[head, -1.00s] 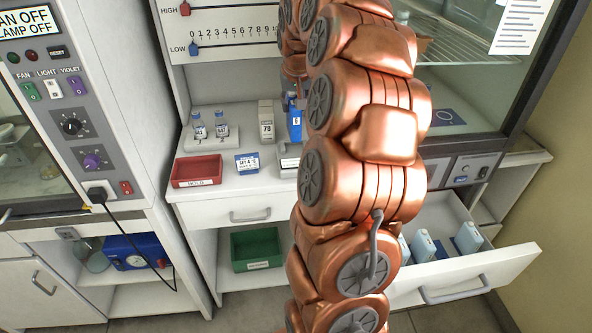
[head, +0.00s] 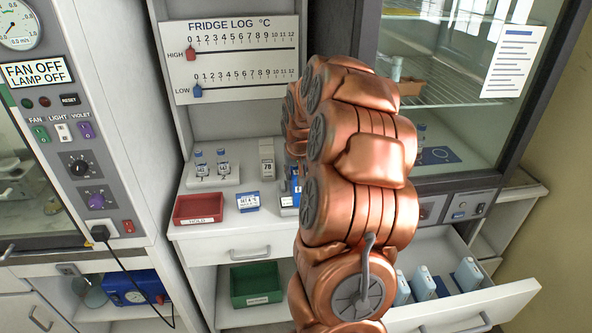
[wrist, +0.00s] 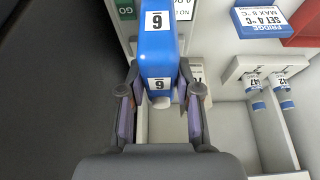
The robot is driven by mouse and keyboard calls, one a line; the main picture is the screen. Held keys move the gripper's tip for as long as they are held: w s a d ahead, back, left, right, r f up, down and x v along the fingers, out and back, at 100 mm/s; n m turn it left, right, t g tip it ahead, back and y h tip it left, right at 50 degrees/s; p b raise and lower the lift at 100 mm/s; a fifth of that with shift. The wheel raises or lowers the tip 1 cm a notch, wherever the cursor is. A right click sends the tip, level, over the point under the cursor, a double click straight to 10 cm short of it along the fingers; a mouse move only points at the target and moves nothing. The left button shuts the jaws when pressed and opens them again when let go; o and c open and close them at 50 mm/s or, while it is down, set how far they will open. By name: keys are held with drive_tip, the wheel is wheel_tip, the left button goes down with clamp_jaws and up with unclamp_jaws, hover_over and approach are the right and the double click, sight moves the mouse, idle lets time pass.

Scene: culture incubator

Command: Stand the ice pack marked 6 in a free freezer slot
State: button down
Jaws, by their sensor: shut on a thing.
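The blue ice pack marked 6 (wrist: 158,45) is between the fingers of my gripper (wrist: 161,92) in the wrist view, and the gripper is shut on it. Two white labels with a 6 show on the pack. In the head view only a blue sliver of the pack (head: 296,186) shows, beside my arm, which hides my gripper. The freezer drawer (head: 512,297) at the lower right is pulled open. Several pale blue packs (head: 467,274) stand in it, with a gap left of the rightmost one. My arm hides the drawer's left part.
On the counter stand a red tray (head: 198,208), a blue fridge sign (head: 248,201), a vial rack (head: 212,178) and a grey block marked 78 (head: 267,158). A green bin (head: 256,284) sits on the shelf below. A glass-fronted cabinet (head: 440,105) rises above the drawer.

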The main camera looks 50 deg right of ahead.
drive_tip(key=shift+f+b, duration=0.45)
drive_tip(key=shift+b, duration=0.05)
drive_tip(key=c, duration=0.8)
unclamp_jaws()
drive_tip(key=shift+r+p, duration=0.5)
drive_tip(key=b+v, duration=0.3)
drive_tip(key=v, duration=0.7)
drive_tip(key=shift+a+r, duration=0.15)
drive_tip(key=shift+r, duration=0.2)
drive_tip(key=shift+s+a+r, duration=0.2)
drive_tip(key=shift+s+r, duration=0.1)
drive_tip(key=shift+r, duration=0.15)
